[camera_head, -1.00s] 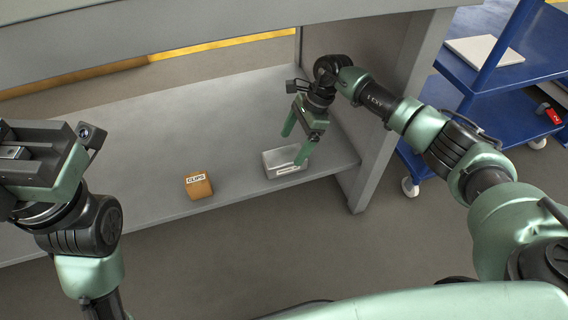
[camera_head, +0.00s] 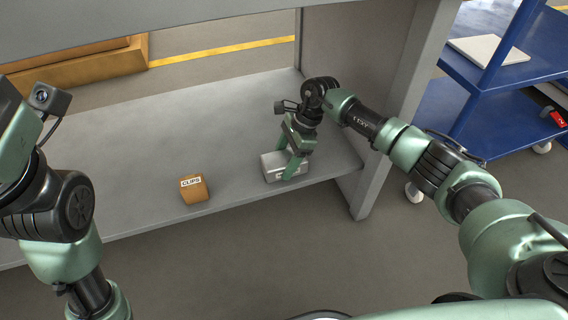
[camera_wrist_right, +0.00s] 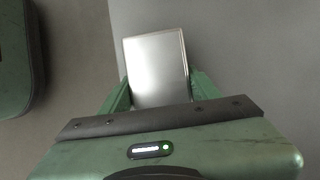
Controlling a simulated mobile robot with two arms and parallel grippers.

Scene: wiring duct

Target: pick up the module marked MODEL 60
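A silvery box-shaped module (camera_head: 270,168) lies on the grey shelf near its front right edge. A mark on its front side is too small and partly covered to read. It also shows in the right wrist view (camera_wrist_right: 156,65) as a bright metal rectangle. My right gripper (camera_head: 287,160) points down at it, one finger at the back and one at the front. In the right wrist view the fingers flank the module, apparently with narrow gaps; contact cannot be made out. My left gripper (camera_head: 15,130) is cut off by the left picture edge, its fingers out of sight.
A small orange-brown box labelled CLIPS (camera_head: 194,190) sits on the shelf (camera_head: 130,150) left of the module. A grey side panel (camera_head: 385,125) closes the shelf at right. A blue cart (camera_head: 500,110) stands beyond it. The shelf's left part is clear.

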